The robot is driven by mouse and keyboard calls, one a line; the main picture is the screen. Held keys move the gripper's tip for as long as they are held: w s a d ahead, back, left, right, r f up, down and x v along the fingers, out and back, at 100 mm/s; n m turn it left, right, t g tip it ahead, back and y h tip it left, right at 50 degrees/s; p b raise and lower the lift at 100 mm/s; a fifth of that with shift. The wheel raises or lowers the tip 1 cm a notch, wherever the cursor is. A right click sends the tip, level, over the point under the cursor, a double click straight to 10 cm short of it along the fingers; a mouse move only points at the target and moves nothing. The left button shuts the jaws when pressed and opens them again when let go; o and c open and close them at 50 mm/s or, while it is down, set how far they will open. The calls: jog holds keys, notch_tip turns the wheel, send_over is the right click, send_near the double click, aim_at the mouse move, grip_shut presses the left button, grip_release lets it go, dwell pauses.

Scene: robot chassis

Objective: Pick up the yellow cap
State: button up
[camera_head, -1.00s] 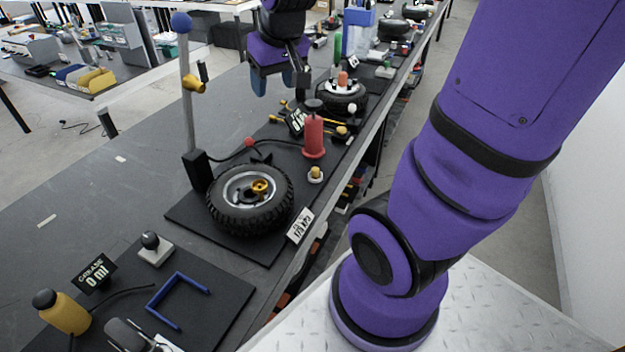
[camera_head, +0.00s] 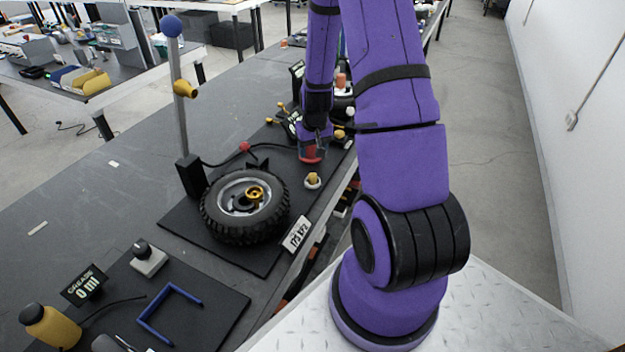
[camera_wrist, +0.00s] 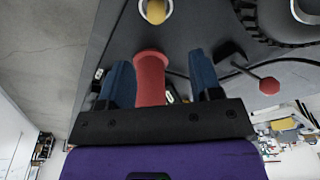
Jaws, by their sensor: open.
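A small yellow cap (camera_head: 312,178) sits in a white round base on the black mat, right of the tire. It also shows at the top edge of the wrist view (camera_wrist: 156,11), partly cut off. My gripper (camera_wrist: 159,62) is open, with its two blue fingers apart. A red cylinder (camera_wrist: 151,80) stands between the fingers in that view; I cannot tell if they touch it. In the head view my gripper (camera_head: 316,138) is over the red cylinder (camera_head: 310,154), hiding its upper part, and lies behind the yellow cap.
A tire (camera_head: 212,213) with a golden hub piece (camera_head: 254,194) lies left of the cap. A grey post (camera_head: 182,120) stands behind it.

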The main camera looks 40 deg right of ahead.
aim_at(313, 174)
jog(key=shift+w+d+f, duration=0.2)
jog(key=shift+f, duration=1.7)
jog(key=shift+w+d+f, duration=0.15)
jog(key=shift+f, duration=1.8)
jog(key=shift+w+d+f, duration=0.2)
jog(key=shift+f, duration=1.7)
jog(key=c, duration=1)
